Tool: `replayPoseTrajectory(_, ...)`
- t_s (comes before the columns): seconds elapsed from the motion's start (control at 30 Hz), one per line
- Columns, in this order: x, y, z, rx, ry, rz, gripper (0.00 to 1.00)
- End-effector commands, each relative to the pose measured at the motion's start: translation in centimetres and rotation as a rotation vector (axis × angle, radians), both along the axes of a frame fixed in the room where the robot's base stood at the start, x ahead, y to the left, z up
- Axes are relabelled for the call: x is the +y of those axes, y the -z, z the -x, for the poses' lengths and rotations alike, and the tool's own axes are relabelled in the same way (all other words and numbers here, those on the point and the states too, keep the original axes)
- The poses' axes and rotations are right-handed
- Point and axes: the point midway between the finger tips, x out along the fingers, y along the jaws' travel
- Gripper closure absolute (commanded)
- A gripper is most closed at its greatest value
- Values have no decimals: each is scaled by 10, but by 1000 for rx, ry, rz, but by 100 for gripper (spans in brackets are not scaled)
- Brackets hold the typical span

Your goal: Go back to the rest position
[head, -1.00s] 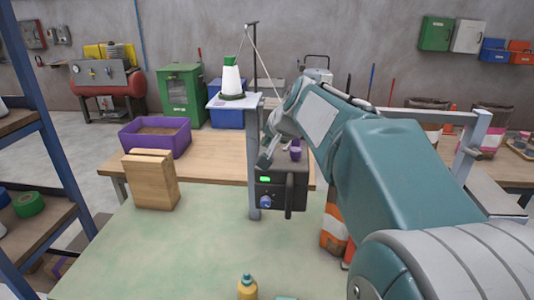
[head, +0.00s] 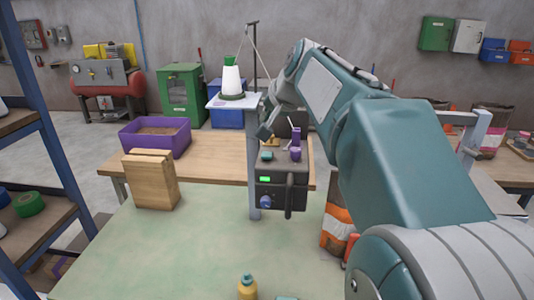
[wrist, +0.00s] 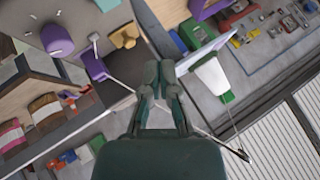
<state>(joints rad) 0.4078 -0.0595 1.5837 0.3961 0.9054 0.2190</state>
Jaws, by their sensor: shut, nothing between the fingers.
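My gripper (head: 264,131) is up in the air above the dark bagger box (head: 283,190) with the green-lit display. It is apart from the box. In the wrist view my gripper (wrist: 161,75) is shut, its fingertips together with nothing between them. My teal arm hides much of the right side of the head view.
A wooden block (head: 150,180), a purple bin (head: 156,137) and a yellow bottle (head: 247,287) are nearby. The green tabletop (head: 180,250) in front is largely clear.

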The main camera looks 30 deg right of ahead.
Motion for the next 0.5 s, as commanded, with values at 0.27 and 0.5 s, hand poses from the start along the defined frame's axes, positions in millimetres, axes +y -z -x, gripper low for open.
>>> replayPoseTrajectory(0.27, 0, -1, 0, 0, 0, 0, 100)
replayPoseTrajectory(0.5, 4, 1, 3, 5, -8, 6, 100)
